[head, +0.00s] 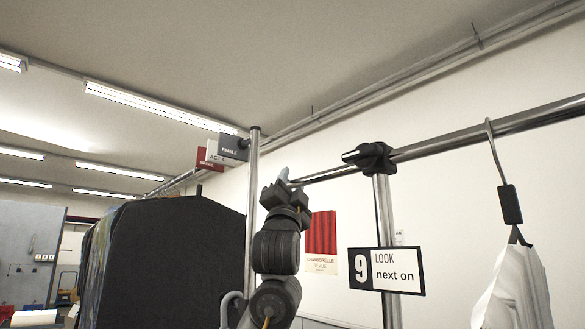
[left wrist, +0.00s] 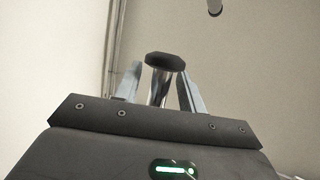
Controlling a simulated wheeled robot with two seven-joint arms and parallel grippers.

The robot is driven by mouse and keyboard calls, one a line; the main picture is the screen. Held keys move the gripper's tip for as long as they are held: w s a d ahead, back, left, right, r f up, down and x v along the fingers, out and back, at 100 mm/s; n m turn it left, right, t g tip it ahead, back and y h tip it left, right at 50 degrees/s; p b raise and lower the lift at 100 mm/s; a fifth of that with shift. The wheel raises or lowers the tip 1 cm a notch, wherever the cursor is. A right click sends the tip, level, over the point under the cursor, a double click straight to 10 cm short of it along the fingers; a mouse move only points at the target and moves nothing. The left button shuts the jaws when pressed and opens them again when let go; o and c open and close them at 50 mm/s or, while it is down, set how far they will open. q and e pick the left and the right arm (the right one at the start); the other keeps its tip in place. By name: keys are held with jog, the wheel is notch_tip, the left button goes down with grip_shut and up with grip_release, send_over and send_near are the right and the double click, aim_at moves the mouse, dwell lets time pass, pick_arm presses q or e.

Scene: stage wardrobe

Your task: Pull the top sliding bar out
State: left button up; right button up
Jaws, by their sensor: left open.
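The top sliding bar (head: 327,174) is a thin chrome tube reaching left from a black clamp with a knob (head: 372,157) on the rail's upright. My left gripper (head: 284,183) is at the bar's left end, its jaws pointing up. In the left wrist view the bar (left wrist: 159,88), with its black end cap (left wrist: 165,62), stands between the two open fingers. A gap shows on each side of it near the fingertips; lower contact is hidden by the gripper body. My right gripper is not in view.
A thicker chrome rail (head: 480,126) runs right, with a hanger (head: 507,190) and white garment (head: 513,290). A "9 LOOK next on" sign (head: 387,270) hangs below the clamp. A chrome post (head: 253,190) and dark covered rack (head: 165,262) stand left of my arm.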

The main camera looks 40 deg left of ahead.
pick_arm(q)
jog(key=shift+w+a+r+p, duration=0.25)
jog(key=shift+r+p, duration=0.05)
jog(key=shift+r, duration=0.3)
jog(key=shift+w+a, duration=0.1)
jog(key=shift+w, duration=0.05)
jog(key=shift+c, duration=0.4)
grip_shut()
